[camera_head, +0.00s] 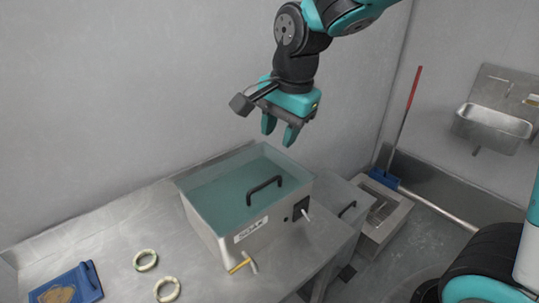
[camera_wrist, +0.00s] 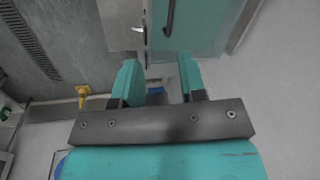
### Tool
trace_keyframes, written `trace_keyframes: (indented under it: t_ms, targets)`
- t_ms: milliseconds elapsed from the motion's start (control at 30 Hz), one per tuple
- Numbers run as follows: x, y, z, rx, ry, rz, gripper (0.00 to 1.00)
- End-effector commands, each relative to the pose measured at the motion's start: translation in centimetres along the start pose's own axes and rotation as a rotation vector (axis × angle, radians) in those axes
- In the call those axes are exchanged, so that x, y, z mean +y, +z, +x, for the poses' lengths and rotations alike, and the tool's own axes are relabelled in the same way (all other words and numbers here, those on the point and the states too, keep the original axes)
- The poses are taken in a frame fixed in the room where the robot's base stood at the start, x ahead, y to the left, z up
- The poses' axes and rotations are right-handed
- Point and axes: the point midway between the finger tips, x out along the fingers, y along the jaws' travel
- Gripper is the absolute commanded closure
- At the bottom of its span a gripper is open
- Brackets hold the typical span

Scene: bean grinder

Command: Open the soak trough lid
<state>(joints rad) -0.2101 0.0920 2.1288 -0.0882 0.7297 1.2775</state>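The soak trough (camera_head: 238,236) is a steel box with a "SOAK" label, standing on a metal bench. Its lid (camera_head: 222,196) is a clear teal panel lying flat over the top, closed. A black bar handle (camera_head: 265,188) is fixed on the lid near its right side. My gripper (camera_head: 281,131) hangs above and behind the trough, fingers down, open and empty, apart from the lid. In the wrist view my two teal fingers (camera_wrist: 157,82) are spread, with part of the lid (camera_wrist: 195,25) and its dark handle (camera_wrist: 169,16) beyond them.
Two pale rings (camera_head: 146,260) and a blue board (camera_head: 66,287) lie on the bench (camera_head: 105,235) to the left. A lever (camera_head: 307,214) and a yellow-tipped tap (camera_head: 241,265) stick out of the trough. A red-handled broom (camera_head: 408,112) and a wall sink (camera_head: 492,122) are at right.

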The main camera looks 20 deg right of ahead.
Motion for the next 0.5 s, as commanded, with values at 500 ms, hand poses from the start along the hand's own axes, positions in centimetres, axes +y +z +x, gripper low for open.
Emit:
trace_keyframes:
  t_ms: [500]
  targets:
    - [-1.6, -2.5, 4.8, 0.045, 0.012, 0.253, 0.62]
